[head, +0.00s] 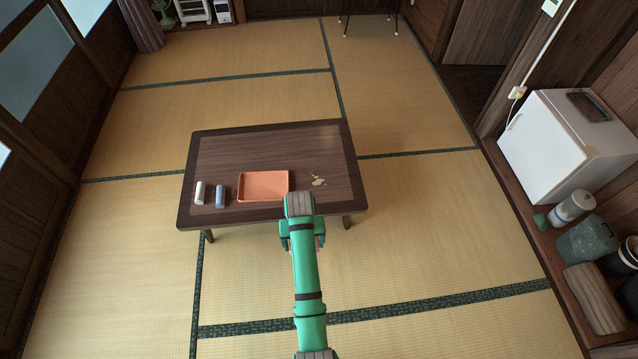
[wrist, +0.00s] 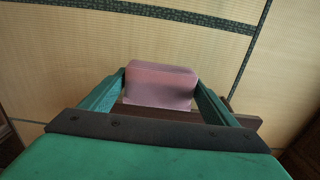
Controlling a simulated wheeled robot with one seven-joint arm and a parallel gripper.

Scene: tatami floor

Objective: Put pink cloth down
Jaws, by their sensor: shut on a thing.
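In the wrist view, my gripper (wrist: 162,98) is shut on the pink cloth (wrist: 160,83). The cloth looks like a folded block held between the two green fingers, with the dark table edge (wrist: 240,120) showing behind it. In the head view, my green arm reaches to the near edge of the low dark wooden table (head: 220,152). The arm hides the fingertips and nearly all of the cloth there. I cannot tell how far the cloth is from the table top.
On the table are an orange tray (head: 264,186), a white cylinder (head: 200,192), a blue cylinder (head: 220,196) and a pale spill-like patch (head: 319,181). The table's back half is bare. A white fridge-like box (head: 550,145) stands at the right. Open tatami surrounds the table.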

